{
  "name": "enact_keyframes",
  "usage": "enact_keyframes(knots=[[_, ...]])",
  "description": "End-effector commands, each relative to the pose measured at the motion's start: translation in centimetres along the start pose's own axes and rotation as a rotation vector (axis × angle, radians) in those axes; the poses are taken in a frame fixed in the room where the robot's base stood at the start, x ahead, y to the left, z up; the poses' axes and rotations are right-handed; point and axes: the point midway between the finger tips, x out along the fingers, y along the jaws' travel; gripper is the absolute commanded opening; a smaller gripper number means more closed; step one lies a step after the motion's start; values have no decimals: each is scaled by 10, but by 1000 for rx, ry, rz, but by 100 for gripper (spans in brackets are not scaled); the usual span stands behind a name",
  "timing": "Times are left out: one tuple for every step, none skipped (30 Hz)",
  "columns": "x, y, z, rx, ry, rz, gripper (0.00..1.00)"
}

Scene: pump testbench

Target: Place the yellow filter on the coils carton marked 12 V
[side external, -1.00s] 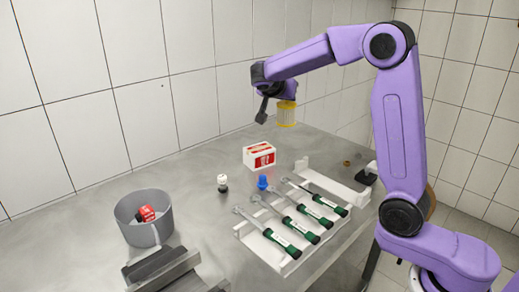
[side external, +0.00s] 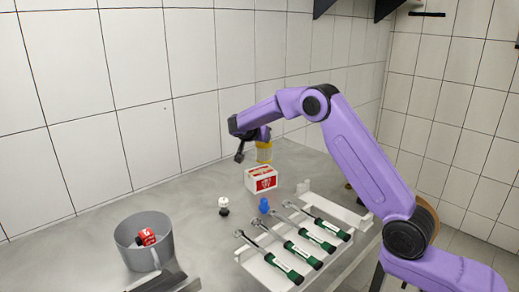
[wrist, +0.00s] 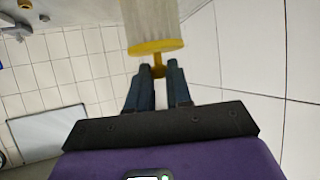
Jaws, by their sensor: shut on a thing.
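The yellow filter (side external: 264,153) is a pale pleated cylinder with yellow end caps. My gripper (side external: 264,141) is shut on its small yellow end knob, which shows between the fingertips (wrist: 160,73) in the wrist view, below the flange and pleated body (wrist: 151,22). The red and white carton (side external: 261,181) stands on the bench just below the filter in the side external view. Its printing is too small to read. The filter's lower end appears close to the carton's far top edge; I cannot tell whether they touch.
A white rack (side external: 253,265) holds several green-handled tools in front of the carton. A blue cap (side external: 263,206) and a white-and-black small part (side external: 223,205) stand nearby. A grey pot (side external: 125,232) with a red item is at left. Bench between pot and carton is mostly clear.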

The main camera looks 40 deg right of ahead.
Motion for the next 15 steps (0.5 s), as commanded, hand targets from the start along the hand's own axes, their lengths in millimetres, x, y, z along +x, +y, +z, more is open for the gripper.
enact_keyframes(knots=[[5, -4, 4, -1, 0, 0, 0], [6, -6, 4, 0, 1, 0, 0], [8, -7, 6, 0, 1, 0, 0], [10, -8, 7, 0, 1, 0, 0], [10, -9, 8, 0, 1, -1, 0], [11, -10, 8, 1, 1, -1, 0], [12, -10, 8, 1, 1, -1, 0], [12, -11, 9, 1, 1, -1, 0], [14, -12, 10, 1, 1, -1, 0], [16, -13, 12, 0, 0, -1, 0], [18, -14, 14, 0, 0, -1, 0], [20, -15, 18, -1, 0, 0, 0], [22, -14, 22, -2, -1, 0, 0], [24, -14, 26, -3, -2, 0, 0], [27, -14, 31, -2, -1, 0, 0]])
